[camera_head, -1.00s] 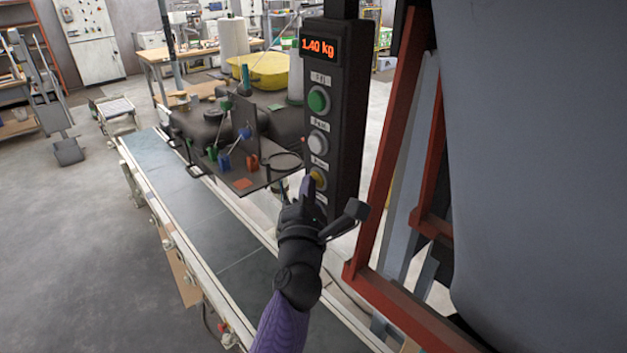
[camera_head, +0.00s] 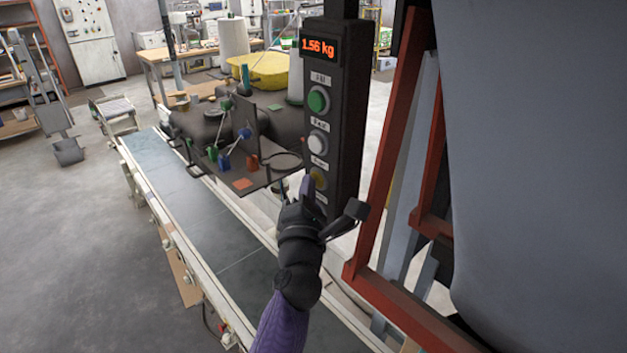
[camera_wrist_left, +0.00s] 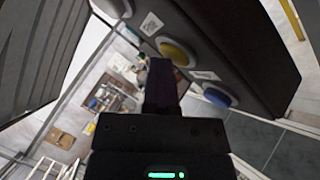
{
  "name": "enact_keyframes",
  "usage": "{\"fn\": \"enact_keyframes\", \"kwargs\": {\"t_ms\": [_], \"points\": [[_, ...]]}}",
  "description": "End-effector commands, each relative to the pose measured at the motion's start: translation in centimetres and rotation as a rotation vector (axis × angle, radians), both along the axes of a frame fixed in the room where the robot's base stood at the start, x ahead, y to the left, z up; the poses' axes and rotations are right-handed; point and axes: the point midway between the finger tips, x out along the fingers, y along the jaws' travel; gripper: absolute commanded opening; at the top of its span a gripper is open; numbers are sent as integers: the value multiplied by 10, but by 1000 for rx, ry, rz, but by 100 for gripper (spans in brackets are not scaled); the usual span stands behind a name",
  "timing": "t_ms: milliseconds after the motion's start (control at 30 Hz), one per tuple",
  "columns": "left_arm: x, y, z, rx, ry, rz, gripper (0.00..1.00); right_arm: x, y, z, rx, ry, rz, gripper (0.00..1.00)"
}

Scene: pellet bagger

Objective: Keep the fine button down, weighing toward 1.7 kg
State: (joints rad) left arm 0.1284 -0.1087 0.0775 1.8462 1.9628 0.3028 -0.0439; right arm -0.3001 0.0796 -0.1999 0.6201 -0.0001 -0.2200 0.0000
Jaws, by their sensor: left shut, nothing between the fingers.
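The black control panel (camera_head: 342,130) carries a display (camera_head: 319,45) reading 1.56 kg in orange. Below it are a green button (camera_head: 318,99), a white button (camera_head: 318,142) and a yellow button (camera_head: 319,178), which looks dull and is taken here as the fine button; its label is too small to read surely. My left gripper (camera_head: 307,185) is shut and empty, its dark fingertips at the yellow button's left edge. In the left wrist view the yellow button (camera_wrist_left: 177,53) shows beside the fingers (camera_wrist_left: 162,85); I cannot tell whether they touch. My right gripper is out of view.
A blue button (camera_wrist_left: 215,97) sits lower on the panel. A red-orange frame (camera_head: 392,150) and large grey hopper-like body (camera_head: 540,150) stand close on the right. A conveyor (camera_head: 195,215) runs below, with a dark tray (camera_head: 245,178) of coloured parts beyond it.

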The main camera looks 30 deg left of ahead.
Motion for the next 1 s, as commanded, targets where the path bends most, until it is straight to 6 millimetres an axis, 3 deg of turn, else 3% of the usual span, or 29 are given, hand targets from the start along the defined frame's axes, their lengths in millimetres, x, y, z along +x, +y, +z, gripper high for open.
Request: {"fn": "enact_keyframes", "kwargs": {"t_ms": [833, 1000], "points": [[-17, 7, 0, 0, 0, 0, 0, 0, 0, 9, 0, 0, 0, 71], [-29, 12, 1, 1, 1, 1, 0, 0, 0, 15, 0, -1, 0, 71]]}}
